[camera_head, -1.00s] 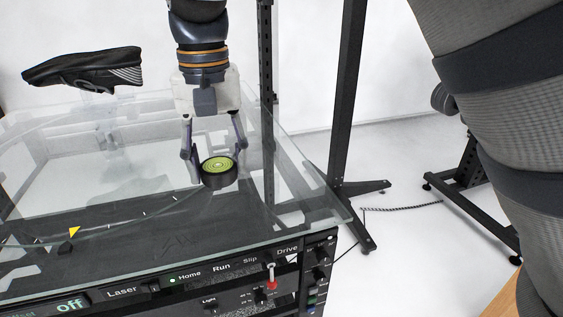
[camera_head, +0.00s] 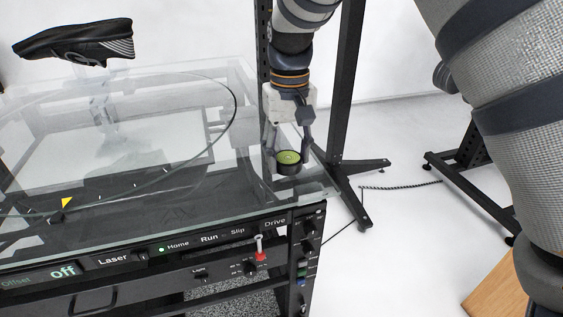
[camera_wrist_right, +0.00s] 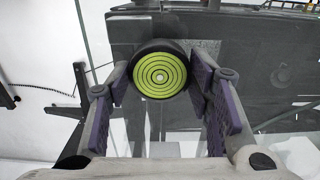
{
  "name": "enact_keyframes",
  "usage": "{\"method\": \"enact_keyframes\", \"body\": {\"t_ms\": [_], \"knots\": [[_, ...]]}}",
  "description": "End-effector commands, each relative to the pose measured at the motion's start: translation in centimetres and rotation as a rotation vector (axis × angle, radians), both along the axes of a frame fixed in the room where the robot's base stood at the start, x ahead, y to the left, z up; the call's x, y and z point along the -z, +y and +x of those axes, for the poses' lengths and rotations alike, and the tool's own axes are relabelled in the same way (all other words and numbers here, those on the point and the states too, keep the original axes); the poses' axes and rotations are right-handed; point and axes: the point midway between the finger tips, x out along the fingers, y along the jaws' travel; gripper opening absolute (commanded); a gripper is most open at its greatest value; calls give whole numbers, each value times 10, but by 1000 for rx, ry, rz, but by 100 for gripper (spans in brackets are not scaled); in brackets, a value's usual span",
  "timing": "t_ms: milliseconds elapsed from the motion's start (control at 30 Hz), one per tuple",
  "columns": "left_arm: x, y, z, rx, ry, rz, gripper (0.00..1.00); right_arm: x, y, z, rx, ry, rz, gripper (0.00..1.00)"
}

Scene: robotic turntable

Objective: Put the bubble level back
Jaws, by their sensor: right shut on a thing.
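The bubble level (camera_head: 288,162) is a small round black disc with a green ringed face. My right gripper (camera_head: 288,155) is shut on it and holds it face up near the right end of the glass-topped turntable (camera_head: 225,222). In the right wrist view the bubble level (camera_wrist_right: 160,76) sits between the two purple-padded fingers of the gripper (camera_wrist_right: 158,85). I cannot tell how high it is above the glass. My left gripper is not in view.
A black shoe (camera_head: 75,42) stands on a clear support over the glass at the left. A yellow marker (camera_head: 67,203) is near the front left. The control panel (camera_head: 150,262) with a red-based switch (camera_head: 260,250) runs along the front. A dark stand (camera_head: 350,165) is at the right.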

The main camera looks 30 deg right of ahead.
Motion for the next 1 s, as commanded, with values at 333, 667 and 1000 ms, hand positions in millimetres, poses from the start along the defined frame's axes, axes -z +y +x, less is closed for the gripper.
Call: {"method": "enact_keyframes", "body": {"t_ms": [333,667,1000], "knots": [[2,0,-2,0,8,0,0,32,-1,0,0,-2,0,12],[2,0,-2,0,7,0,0,35,-1,0,1,-1,1,67],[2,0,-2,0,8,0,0,28,-1,1,1,-4,0,67]]}}
